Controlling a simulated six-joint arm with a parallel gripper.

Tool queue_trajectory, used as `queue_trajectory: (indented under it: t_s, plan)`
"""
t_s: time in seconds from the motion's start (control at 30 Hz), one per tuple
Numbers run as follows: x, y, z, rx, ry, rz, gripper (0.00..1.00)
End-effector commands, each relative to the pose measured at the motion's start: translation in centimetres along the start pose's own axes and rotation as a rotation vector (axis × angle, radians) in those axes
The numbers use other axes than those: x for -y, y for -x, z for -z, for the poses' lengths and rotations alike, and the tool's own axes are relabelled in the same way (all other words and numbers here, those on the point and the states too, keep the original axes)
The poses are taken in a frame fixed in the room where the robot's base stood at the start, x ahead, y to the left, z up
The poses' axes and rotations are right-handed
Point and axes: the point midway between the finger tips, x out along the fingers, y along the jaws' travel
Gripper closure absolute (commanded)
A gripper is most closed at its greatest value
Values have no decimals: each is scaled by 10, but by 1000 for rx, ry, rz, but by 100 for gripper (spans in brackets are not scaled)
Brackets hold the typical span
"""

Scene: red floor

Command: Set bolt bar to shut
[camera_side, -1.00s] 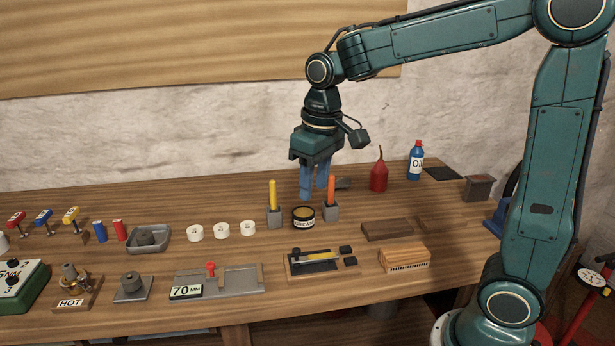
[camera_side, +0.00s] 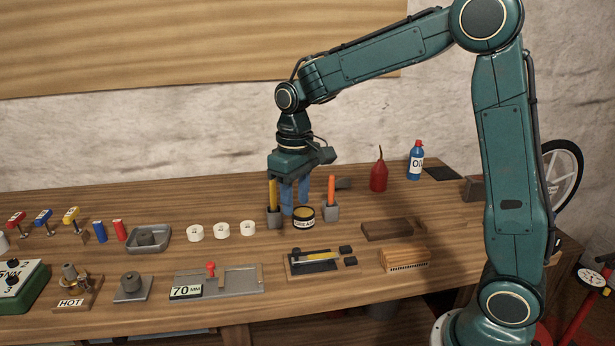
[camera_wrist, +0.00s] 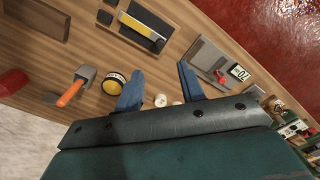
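No part is labelled as a bolt bar, so I cannot tell for sure which one it is. A grey metal plate (camera_side: 240,282) with a red knob (camera_side: 210,268) lies at the front of the bench; the knob also shows in the wrist view (camera_wrist: 221,77). To its right, a wooden board (camera_side: 348,270) holds a black plate with a yellow bar (camera_side: 322,257), which shows at the top of the wrist view (camera_wrist: 137,25). My gripper (camera_side: 295,208) points down behind both, near the grease tin. Its blue fingers (camera_wrist: 160,84) are apart and hold nothing.
A grease tin (camera_side: 303,217) stands beside my fingers, between a yellow-handled tool (camera_side: 272,193) and an orange-handled tool (camera_side: 331,188) in grey blocks. White discs (camera_side: 221,230) stand left. A 70 MM card (camera_side: 186,292) sits at the plate's left end. Bare wood lies in between.

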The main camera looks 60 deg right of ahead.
Motion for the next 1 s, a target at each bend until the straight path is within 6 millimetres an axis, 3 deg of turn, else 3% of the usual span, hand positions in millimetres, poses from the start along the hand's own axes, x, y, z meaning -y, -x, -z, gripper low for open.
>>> queue_trajectory:
  t_s: [0.63, 1.0]
  plan:
    - [0, -95, -1, 4, 0, 0, 61]
    - [0, -120, 0, 0, 0, 0, 61]
